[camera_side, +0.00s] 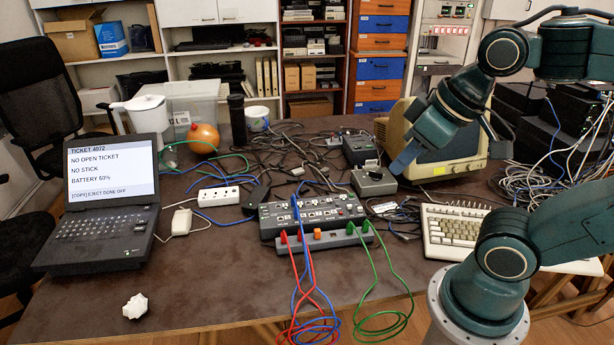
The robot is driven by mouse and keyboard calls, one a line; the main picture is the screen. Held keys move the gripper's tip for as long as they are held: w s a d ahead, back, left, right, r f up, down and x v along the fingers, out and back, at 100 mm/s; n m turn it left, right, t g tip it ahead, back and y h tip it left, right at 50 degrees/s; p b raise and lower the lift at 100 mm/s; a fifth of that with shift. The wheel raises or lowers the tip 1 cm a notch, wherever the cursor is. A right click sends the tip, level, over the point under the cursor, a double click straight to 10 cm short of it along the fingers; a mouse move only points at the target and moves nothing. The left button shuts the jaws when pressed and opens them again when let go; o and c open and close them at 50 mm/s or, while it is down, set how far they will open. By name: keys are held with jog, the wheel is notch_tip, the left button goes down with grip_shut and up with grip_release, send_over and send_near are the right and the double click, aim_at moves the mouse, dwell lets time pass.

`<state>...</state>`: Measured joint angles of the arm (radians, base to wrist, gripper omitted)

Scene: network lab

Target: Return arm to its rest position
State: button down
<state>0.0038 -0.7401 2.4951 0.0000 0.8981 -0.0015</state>
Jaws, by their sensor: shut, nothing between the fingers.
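My arm rises from its round base at the right edge of the table and bends over at the top right. My gripper (404,160) points down and to the left, in front of the old beige monitor (455,160). It is shut, with nothing seen in it. It appears just above the small grey box with a knob (374,181); whether it touches the box cannot be told from this one view.
A black laptop (105,215) stands open at left, its screen reading "NO OPEN TICKET". A panel with switches (310,212) and coloured cables (320,325) lies centre front. A beige keyboard (455,230) lies near my base. Crumpled paper (135,306) lies front left; bare tabletop surrounds it.

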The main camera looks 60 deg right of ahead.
jog(key=shift+s, duration=0.1)
dwell(0.8)
jog(key=c, duration=1.6)
grip_release()
jog(key=o, duration=0.7)
jog(key=shift+w+r, duration=0.2)
jog(key=shift+w, duration=0.25)
jog(key=o, duration=0.9)
jog(key=w, duration=0.1)
jog(key=w+r, duration=0.1)
jog(key=w+n, duration=0.1)
jog(key=shift+w+d+r+g, duration=0.2)
jog(key=shift+d+g, duration=0.15)
jog(key=shift+g, duration=0.05)
jog(key=w+d+n+g, duration=0.1)
jog(key=w+d+n, duration=0.15)
jog(key=w, duration=0.55)
jog(key=w+d+n+g, duration=0.1)
jog(key=w+d, duration=0.2)
jog(key=w, duration=0.5)
jog(key=w+d+f+n+g, duration=0.1)
jog(key=w+d+f+n, duration=0.1)
jog(key=w+d+f, duration=0.2)
jog(key=w+d+f+n+g, duration=0.1)
jog(key=w+d+f, duration=0.4)
jog(key=w+f, duration=0.5)
jog(key=shift+d+f+n+g, duration=0.15)
jog(key=shift+f+n+g, duration=0.25)
jog(key=shift+f+n, duration=0.35)
